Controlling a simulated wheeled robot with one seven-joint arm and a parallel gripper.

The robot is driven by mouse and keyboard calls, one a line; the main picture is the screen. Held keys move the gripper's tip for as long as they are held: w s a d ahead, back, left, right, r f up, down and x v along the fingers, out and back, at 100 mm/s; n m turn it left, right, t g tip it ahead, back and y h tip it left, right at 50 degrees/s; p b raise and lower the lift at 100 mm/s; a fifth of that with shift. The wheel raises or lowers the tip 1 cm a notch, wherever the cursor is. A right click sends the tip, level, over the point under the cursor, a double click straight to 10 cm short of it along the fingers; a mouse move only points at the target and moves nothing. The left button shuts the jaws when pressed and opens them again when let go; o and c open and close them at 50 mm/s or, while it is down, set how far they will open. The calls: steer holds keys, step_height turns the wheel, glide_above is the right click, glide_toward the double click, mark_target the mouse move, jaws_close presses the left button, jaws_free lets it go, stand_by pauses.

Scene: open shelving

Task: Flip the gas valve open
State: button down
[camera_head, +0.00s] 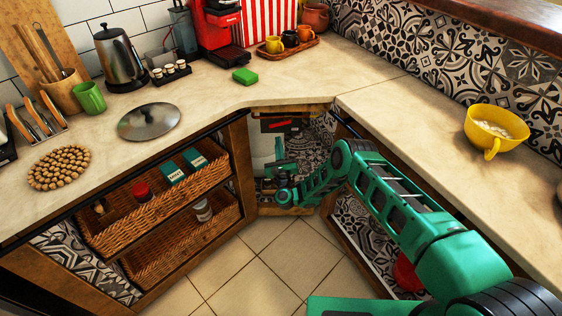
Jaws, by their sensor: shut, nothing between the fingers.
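In the open corner space under the counter, a small red bar (285,125), seemingly the gas valve's handle, shows against a dark fitting. It lies roughly level in the picture. It is too small to make out how it is mounted. My gripper (279,142) is inside the same corner space, pointing up, just below the red bar. The gripper is small in view and looks shut, with nothing seen in it. I cannot tell whether it touches the bar or the dark fitting.
Wooden posts and the counter edge (295,105) frame the narrow corner opening. Wicker baskets (150,215) fill the shelves to the left. My arm passes low along the right counter, which bears a yellow bowl (490,135). The tiled floor (265,265) in front is clear.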

steer(key=v, duration=0.8)
steer(key=shift+s, duration=0.3)
steer(key=shift+d, duration=0.1)
